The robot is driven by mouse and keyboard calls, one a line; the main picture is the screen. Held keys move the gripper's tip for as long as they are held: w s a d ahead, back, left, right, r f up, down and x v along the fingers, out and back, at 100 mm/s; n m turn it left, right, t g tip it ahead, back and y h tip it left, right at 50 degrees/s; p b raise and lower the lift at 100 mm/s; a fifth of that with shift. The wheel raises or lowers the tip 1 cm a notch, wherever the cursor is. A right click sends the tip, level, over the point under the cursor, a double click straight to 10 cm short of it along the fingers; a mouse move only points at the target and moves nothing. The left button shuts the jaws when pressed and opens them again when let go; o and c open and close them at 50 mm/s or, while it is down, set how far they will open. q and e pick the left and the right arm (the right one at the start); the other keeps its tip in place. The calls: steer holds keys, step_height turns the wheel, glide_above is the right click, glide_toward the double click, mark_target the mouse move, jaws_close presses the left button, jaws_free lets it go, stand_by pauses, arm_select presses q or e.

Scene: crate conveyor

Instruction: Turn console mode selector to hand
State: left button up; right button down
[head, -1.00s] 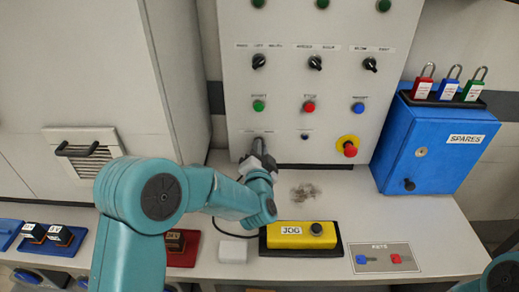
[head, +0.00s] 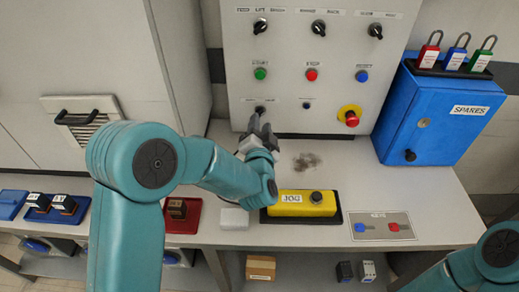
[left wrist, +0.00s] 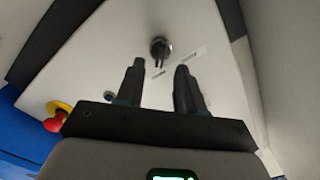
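The mode selector, a small black knob (head: 260,109), sits low on the left of the grey console (head: 235,75). In the left wrist view the knob (left wrist: 160,47) is ahead of my fingers, with small labels beside it. Their words and the knob's setting are too small to read. My left gripper (head: 259,126) is just in front of and below the knob. In the left wrist view its two dark fingers (left wrist: 160,68) are apart, with nothing between them and a gap to the knob. My right arm shows at the lower right; its gripper is out of view.
A red emergency button (head: 351,117) on a yellow ring is right of the selector. Above are start, stop and reset buttons and three more selectors. A yellow JOG box (head: 302,204) stands on the bench below. A blue SPARES cabinet (head: 440,115) stands at right.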

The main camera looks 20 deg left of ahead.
arm_select(q)
steer(key=v, duration=1.3)
steer(key=shift+r, duration=0.1)
